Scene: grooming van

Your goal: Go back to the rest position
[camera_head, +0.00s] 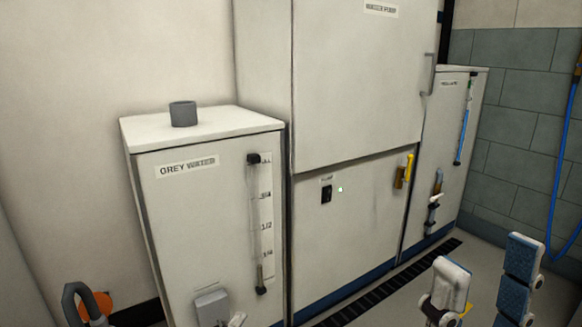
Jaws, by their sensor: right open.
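My right gripper (484,284) is at the lower right of the head view. Its two fingers, with white casings and a blue pad showing, stand apart with nothing between them, and floor shows in the gap. It is in front of the cabinets and appears clear of them. My left gripper is not in view.
A white grey water tank (190,215) with a level gauge stands at left, a grey cap (183,113) on top. A tall white cabinet (355,80) and a narrower unit (460,100) stand beside it. A blue hose (562,150) hangs at right. A floor grate (400,280) runs along the front.

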